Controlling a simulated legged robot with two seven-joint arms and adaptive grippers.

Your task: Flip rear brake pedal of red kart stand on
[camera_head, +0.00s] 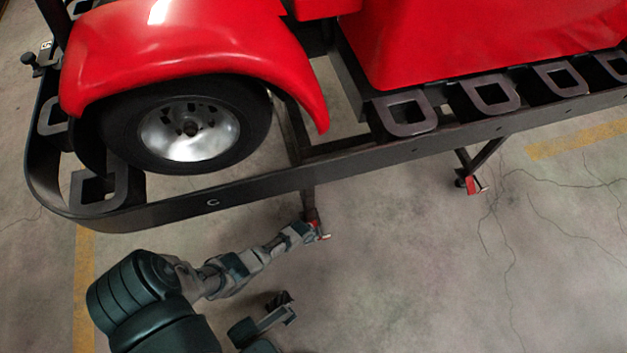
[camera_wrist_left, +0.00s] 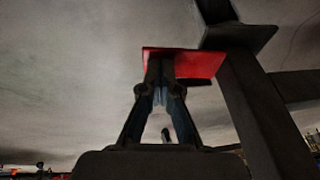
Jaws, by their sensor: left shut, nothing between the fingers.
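The red kart stand has a black frame (camera_head: 250,194) with short legs. A red brake pedal (camera_head: 313,223) sits at the foot of one leg, and it also shows in the left wrist view as a flat red plate (camera_wrist_left: 200,64). My left gripper (camera_head: 306,232) is right at this pedal. In the left wrist view its fingers (camera_wrist_left: 160,72) are shut and empty, with their tips overlapping the plate; I cannot tell whether they touch it. A second red pedal (camera_head: 472,185) is on another leg to the right.
A red kart body (camera_head: 480,40) and a fender (camera_head: 190,35) over a wheel (camera_head: 190,130) stand above the frame. A dark stand leg (camera_wrist_left: 255,110) rises close to the right of my gripper. The concrete floor (camera_head: 420,280) to the right is clear.

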